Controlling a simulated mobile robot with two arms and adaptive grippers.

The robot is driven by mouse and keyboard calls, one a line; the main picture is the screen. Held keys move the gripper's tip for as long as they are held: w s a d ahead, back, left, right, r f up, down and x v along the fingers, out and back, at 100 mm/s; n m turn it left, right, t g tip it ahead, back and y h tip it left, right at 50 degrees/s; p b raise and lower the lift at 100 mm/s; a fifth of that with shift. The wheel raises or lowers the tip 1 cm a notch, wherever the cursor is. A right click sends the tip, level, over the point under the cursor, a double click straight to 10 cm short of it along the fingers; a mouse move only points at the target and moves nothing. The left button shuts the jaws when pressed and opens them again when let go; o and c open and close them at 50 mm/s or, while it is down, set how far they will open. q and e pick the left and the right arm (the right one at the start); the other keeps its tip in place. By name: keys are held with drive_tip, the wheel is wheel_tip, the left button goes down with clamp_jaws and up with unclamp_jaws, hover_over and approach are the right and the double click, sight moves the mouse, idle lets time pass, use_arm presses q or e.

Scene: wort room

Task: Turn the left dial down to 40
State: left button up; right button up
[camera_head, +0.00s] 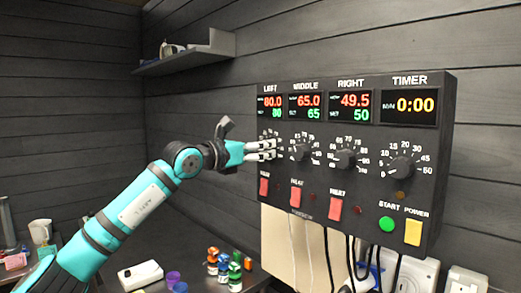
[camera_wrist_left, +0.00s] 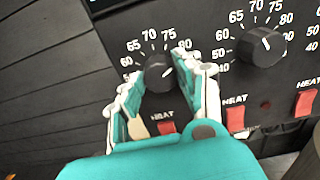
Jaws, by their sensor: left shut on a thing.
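The black control box (camera_head: 345,110) hangs on the wall with LEFT, MIDDLE and RIGHT dials and a timer. The left dial (camera_wrist_left: 158,73) is a black knob with a printed scale around it. My left gripper (camera_head: 270,150) reaches it from the left, its two fingers shut on the knob's sides in the left wrist view (camera_wrist_left: 163,80). In the head view the fingers mostly hide this dial. The left display (camera_head: 270,107) reads 80.0 in red and 80 in green. My right gripper is not in view.
The middle dial (camera_head: 300,149) sits just right of my fingers, and the red left heat switch (camera_head: 264,187) is just below. The middle display reads 65.0 and 65, the right 49.5 and 50. Several small coloured bottles (camera_head: 235,272) stand on the dark counter below.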

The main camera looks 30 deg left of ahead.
use_arm(q)
drive_tip(key=shift+f+n+b, duration=0.15)
drive_tip(key=shift+n+b, duration=1.15)
drive_tip(key=shift+n, duration=0.1)
drive_tip(key=shift+n+b, duration=4.15)
drive_tip(key=shift+n, duration=12.35)
drive_tip(key=o, duration=1.1)
drive_tip(key=shift+o, duration=0.2)
drive_tip(key=v, duration=1.2)
